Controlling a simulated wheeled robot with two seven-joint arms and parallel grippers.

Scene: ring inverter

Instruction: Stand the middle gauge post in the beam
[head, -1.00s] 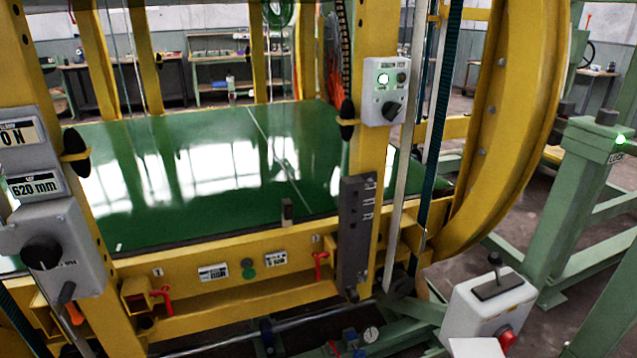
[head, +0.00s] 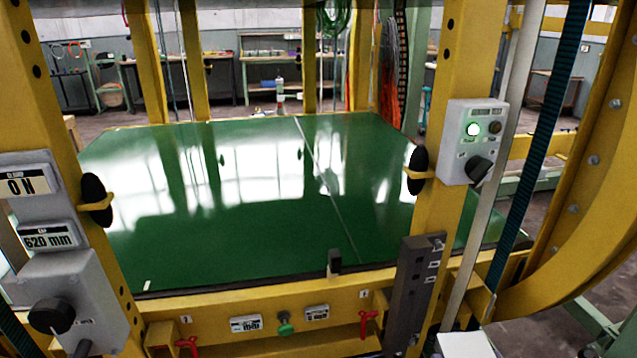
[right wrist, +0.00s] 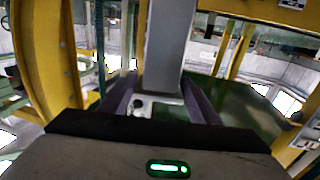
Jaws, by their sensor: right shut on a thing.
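In the right wrist view my right gripper (right wrist: 160,92) is shut on a plain grey post (right wrist: 168,45), which stands up between its two purple-grey fingers. The post's far end runs out of the top of that view. The yellow beam (head: 263,344) runs along the near edge of the green table in the head view, with red-handled clamps (head: 368,322) and a green knob (head: 285,327) on it. I cannot tell which opening of the beam is the middle one. The held post is not recognisable in the head view. My left gripper is not in view.
A dark slotted bracket (head: 413,295) and a switch box (head: 472,142) sit by the right yellow column. A display panel (head: 45,237) reads 620 mm at left.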

